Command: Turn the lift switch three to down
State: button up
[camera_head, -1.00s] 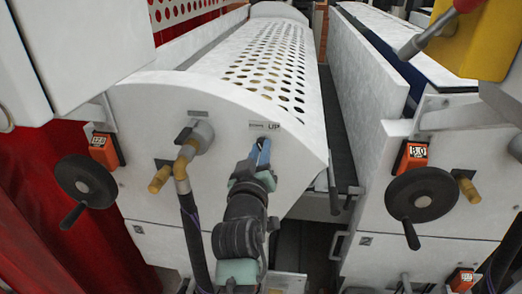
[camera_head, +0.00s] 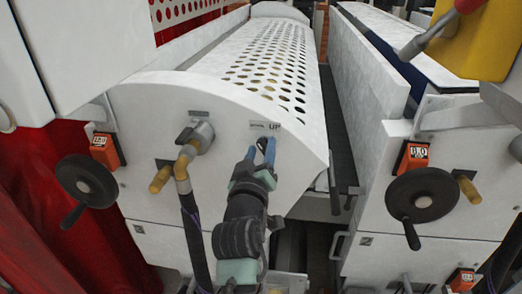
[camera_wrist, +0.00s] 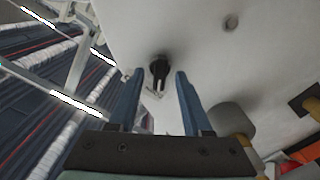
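The lift switch (camera_wrist: 159,68) is a small black knob on the white machine panel, in the upper middle of the wrist view. My gripper (camera_wrist: 160,80) is open, with one blue finger to the left of the knob and one to the right. The fingertips seem close to the knob, but I cannot tell whether they touch it. In the head view my gripper (camera_head: 261,148) points at the panel just below the "UP" label (camera_head: 265,126). The knob is largely hidden by the fingers there.
A pipe fitting with a hose (camera_head: 188,150) stands to the left of my gripper. Black handwheels (camera_head: 86,181) and (camera_head: 422,195) stick out at both sides, near orange counters (camera_head: 105,150). A dark gap (camera_head: 338,130) separates the two machines.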

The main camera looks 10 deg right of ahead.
jog(key=b+v, duration=0.4)
jog(key=v, duration=0.9)
dwell(0.4)
jog(key=s+a+r+t+y, duration=0.2)
jog(key=s+r+t, duration=0.1)
jog(key=r, duration=0.7)
jog(key=s+a+r+m+t+y, duration=0.1)
jog(key=s+a+r+t+y, duration=0.1)
jog(key=r, duration=0.9)
jog(key=s+a+r+t+y, duration=0.3)
jog(key=s+r, duration=0.5)
jog(key=r, duration=0.3)
jog(key=a+t, duration=0.1)
jog(key=t, duration=0.1)
jog(key=shift+r+m+t, duration=0.25)
jog(key=shift+m+t, duration=0.05)
jog(key=shift+t, duration=0.1)
